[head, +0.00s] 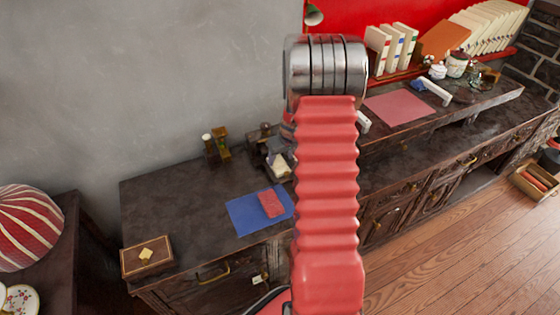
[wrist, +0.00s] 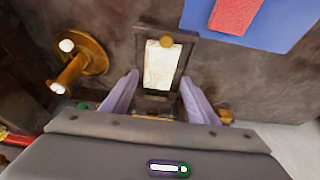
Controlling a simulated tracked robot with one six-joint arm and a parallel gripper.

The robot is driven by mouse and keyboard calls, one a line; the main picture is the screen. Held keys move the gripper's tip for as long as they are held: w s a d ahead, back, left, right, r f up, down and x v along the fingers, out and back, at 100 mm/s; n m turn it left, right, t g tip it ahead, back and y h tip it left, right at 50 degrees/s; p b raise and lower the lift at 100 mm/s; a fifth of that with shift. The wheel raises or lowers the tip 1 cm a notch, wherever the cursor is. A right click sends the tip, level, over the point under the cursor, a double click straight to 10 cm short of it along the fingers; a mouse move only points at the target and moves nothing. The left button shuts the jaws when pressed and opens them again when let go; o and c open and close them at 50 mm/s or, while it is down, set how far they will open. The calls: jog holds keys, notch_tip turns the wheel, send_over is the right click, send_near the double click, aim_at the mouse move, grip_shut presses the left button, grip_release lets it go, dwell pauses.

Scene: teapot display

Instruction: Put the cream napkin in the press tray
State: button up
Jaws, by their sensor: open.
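The cream napkin (wrist: 158,68) lies in the dark-framed press tray (wrist: 182,50) in the wrist view, with a round brass knob at its far end. In the head view the napkin (head: 281,167) shows as a small pale patch beside the dark press (head: 262,138), partly hidden by my arm. My gripper (wrist: 159,82) is open, its two pale lavender fingers apart on either side of the tray's near part. Nothing is held between them. I cannot tell the height of the fingertips above the tray. The gripper is hidden in the head view.
A red folded cloth (head: 271,203) lies on a blue mat (head: 246,217) in front of the press. Brass-coloured upright pieces (head: 222,142) stand left of it. A wooden box (head: 146,257) sits at the sideboard's left corner. The dark top between is clear.

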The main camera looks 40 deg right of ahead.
jog(key=v, duration=0.7)
jog(key=shift+r, duration=0.2)
jog(key=shift+s+a, duration=0.15)
dwell(0.4)
jog(key=s+a+r+n, duration=0.1)
jog(key=s+a+r, duration=0.1)
jog(key=a+r, duration=0.75)
jog(key=s+a+r+n, duration=0.1)
jog(key=s+a+r, duration=0.1)
jog(key=a+r, duration=0.8)
jog(key=s+a+r+n+t+y, duration=0.1)
jog(key=s+a+r, duration=0.1)
jog(key=s+a, duration=1.4)
jog(key=shift+a, duration=0.2)
jog(key=shift+s+d, duration=0.1)
jog(key=shift+s, duration=0.05)
